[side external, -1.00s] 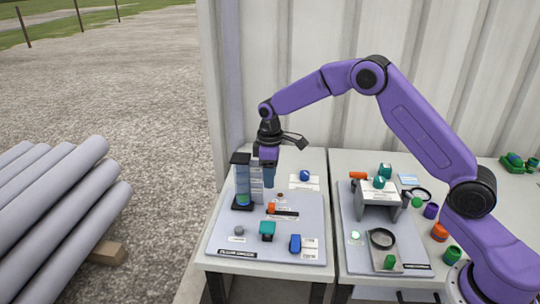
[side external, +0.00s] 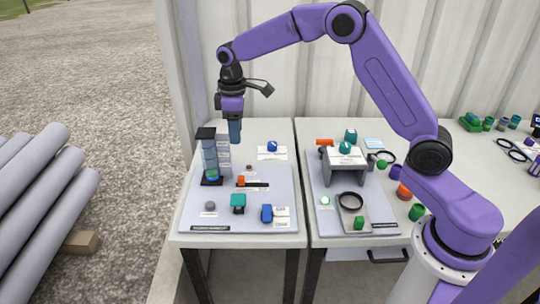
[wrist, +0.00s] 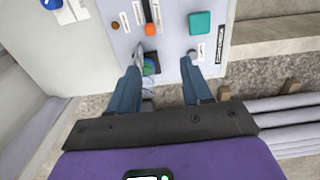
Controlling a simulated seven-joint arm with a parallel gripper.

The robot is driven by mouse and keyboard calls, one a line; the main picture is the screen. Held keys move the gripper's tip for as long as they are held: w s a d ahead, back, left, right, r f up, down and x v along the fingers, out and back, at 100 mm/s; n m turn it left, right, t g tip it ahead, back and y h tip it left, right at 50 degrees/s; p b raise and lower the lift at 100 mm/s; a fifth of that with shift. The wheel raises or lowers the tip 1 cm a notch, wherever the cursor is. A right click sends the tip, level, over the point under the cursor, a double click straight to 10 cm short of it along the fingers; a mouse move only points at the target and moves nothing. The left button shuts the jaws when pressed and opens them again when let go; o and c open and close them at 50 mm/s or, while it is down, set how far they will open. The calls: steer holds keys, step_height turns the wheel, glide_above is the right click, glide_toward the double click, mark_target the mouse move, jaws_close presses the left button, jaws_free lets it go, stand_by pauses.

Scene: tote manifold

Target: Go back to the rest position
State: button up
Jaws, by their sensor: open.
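My gripper (side external: 235,140) hangs pointing down at the left table, close to the top of a tall dark-topped tower (side external: 208,155). The tower is see-through, with a green and blue piece (side external: 212,176) low inside it. In the wrist view, my gripper's two blue fingers (wrist: 164,58) are spread apart with nothing held between them. The green and blue piece (wrist: 150,68) shows beyond the left fingertip, on a dark base. In the side view the far finger is hidden.
A second board (side external: 318,222) with a grey stand (side external: 345,161) is right. Air above both tables is largely clear.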

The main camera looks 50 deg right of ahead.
steer(key=s+a+r+n, duration=0.1)
steer(key=s+a+r, duration=0.15)
steer(key=s, duration=0.85)
steer(key=s+a+r+n, duration=0.1)
steer(key=s+a+r, duration=0.15)
steer(key=s, duration=0.85)
steer(key=s+d+f, duration=0.1)
steer(key=s+d, duration=0.3)
steer(key=s, duration=0.4)
steer(key=s+d+n, duration=0.1)
steer(key=s+d, duration=0.3)
steer(key=s, duration=0.5)
steer(key=shift+f, duration=0.4)
stand_by(0.4)
